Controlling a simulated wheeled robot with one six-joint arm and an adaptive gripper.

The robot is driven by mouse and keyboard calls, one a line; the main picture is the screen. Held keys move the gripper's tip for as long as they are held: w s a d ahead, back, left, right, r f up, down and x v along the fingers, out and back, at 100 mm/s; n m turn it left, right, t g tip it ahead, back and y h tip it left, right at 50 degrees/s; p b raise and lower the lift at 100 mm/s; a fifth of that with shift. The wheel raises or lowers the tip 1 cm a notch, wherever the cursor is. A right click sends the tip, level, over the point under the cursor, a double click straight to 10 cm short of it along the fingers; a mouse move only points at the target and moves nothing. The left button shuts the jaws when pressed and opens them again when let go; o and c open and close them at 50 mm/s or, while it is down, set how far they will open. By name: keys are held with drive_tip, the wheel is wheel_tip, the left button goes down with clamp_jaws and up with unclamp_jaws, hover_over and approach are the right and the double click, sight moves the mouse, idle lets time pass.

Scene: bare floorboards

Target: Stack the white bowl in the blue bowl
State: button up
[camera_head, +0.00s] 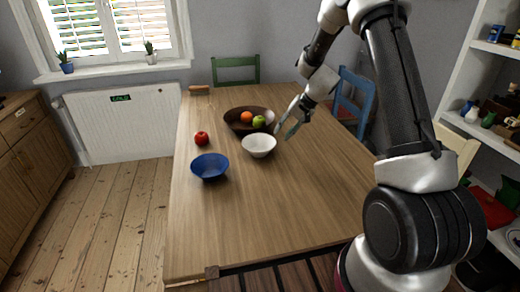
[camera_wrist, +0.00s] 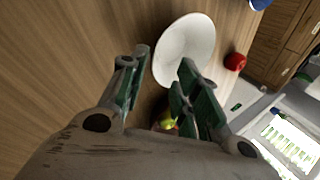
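The white bowl (camera_head: 258,146) stands upright on the wooden table, right of the blue bowl and close to the dark fruit bowl's front edge. The blue bowl (camera_head: 209,167) stands upright and looks empty, nearer the left table edge. My gripper (camera_head: 284,130) is above the table, just right of the white bowl. In the wrist view my gripper (camera_wrist: 163,75) has its fingers spread apart with nothing between them. The white bowl (camera_wrist: 187,48) lies beyond the fingertips there, and a bit of the blue bowl (camera_wrist: 260,4) shows at the top edge.
A dark bowl (camera_head: 234,121) with an orange (camera_head: 246,117) and a green apple (camera_head: 259,121) stands behind the white bowl. A red apple (camera_head: 201,138) lies to the left. The table's front (camera_head: 265,225) is clear. Chairs stand at the far and right sides.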

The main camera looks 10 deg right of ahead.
sight(274, 144)
drive_tip(key=x, duration=0.7)
drive_tip(key=shift+s+f, duration=0.1)
drive_tip(key=shift+s, duration=0.15)
clamp_jaws()
